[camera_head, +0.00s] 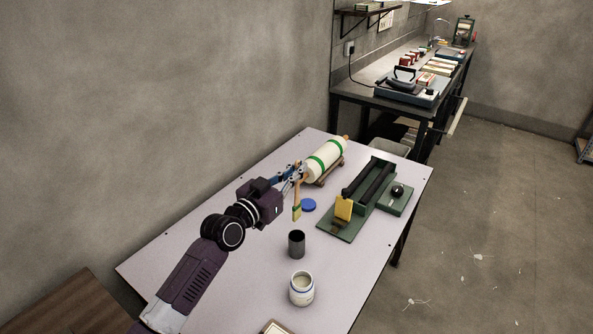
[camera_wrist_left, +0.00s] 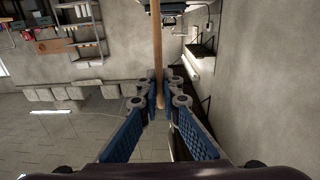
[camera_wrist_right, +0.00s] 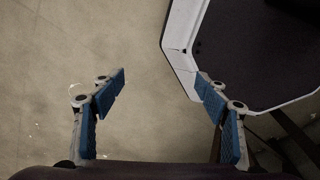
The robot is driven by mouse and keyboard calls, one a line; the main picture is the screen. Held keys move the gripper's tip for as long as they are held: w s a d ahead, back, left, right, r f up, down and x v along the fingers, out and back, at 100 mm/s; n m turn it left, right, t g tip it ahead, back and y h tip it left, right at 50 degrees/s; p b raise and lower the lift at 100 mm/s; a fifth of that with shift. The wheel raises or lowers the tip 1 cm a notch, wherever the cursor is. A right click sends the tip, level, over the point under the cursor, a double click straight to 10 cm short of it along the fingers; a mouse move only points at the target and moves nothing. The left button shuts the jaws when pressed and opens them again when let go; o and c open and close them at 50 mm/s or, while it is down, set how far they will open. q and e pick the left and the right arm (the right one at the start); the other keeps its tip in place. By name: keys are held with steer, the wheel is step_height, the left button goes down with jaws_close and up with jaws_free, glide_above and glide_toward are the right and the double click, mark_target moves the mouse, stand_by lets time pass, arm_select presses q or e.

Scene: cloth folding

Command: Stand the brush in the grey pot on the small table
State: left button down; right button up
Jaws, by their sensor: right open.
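The brush (camera_head: 297,210) hangs roughly upright, bristle end down, over the small table (camera_head: 220,264). My left gripper (camera_head: 297,174) is shut on its wooden handle near the top. In the left wrist view the handle (camera_wrist_left: 157,60) runs between the blue finger pads of that gripper (camera_wrist_left: 160,95). The dark grey pot (camera_head: 297,246) stands upright on the table, nearer the camera than the brush, with its open mouth up. My right gripper (camera_wrist_right: 161,88) is open and empty in the right wrist view and is not in the head view.
A blue lid (camera_head: 308,205) lies beside the brush. A white jar (camera_head: 301,292) stands in front of the pot. A green device with black rollers (camera_head: 365,182) stands at the right, and a cream roll with green bands (camera_head: 325,159) behind.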

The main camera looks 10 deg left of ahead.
mark_target(297, 188)
arm_select(q)
steer(key=shift+f+b, duration=1.35)
steer(key=shift+f, duration=0.4)
step_height(297, 188, down, 3)
steer(key=shift+r+b, duration=0.15)
steer(key=shift+b, duration=1.05)
step_height(297, 188, down, 3)
steer(key=shift+r+b, duration=0.15)
steer(key=shift+b, duration=1.1)
steer(key=shift+f+b, duration=1.65)
steer(key=shift+f, duration=0.05)
steer(key=c, duration=2.2)
jaws_free()
steer(key=shift+o, duration=0.6)
